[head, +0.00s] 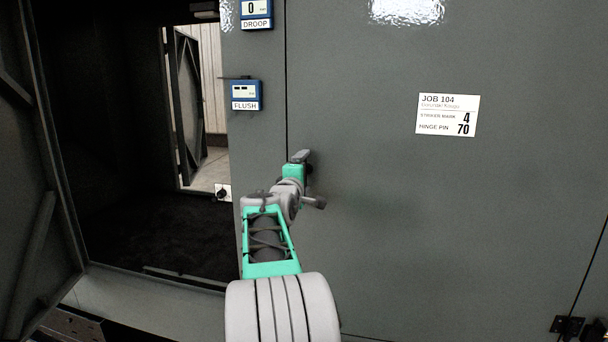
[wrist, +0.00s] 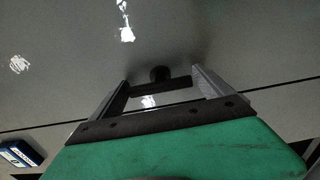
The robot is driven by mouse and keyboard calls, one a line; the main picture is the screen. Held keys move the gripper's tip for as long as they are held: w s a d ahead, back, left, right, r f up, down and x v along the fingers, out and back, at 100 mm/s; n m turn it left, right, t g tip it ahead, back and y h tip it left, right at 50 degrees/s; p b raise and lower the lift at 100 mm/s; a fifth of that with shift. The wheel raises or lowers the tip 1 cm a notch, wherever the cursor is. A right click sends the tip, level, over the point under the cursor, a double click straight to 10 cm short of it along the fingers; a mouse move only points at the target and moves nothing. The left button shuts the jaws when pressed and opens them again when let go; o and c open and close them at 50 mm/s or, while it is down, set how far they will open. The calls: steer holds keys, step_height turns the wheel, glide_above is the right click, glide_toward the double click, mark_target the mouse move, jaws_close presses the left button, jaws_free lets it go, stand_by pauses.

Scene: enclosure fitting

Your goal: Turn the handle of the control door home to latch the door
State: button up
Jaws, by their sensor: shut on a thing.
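The control door (head: 400,230) is the large grey panel right of a vertical seam, and it looks closed in line with the panel beside it. Its dark handle (wrist: 175,87) shows in the wrist view as a short bar on a round hub, lying between the two fingers. My gripper (wrist: 160,80) is shut on the handle, one finger at each end of the bar. In the head view my gripper (head: 301,156) is at the door's seam edge and hides most of the handle. The handle's exact angle is hard to tell.
A FLUSH gauge (head: 246,95) and a DROOP gauge (head: 256,12) sit left of the seam. A JOB 104 label (head: 447,115) is on the door. A dark open compartment (head: 120,150) lies left, with an open door leaf (head: 30,180). A hinge (head: 567,326) is at lower right.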

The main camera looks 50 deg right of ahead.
steer(key=o, duration=1.1)
steer(key=b+v, duration=0.2)
steer(key=v, duration=0.6)
steer(key=shift+d, duration=0.15)
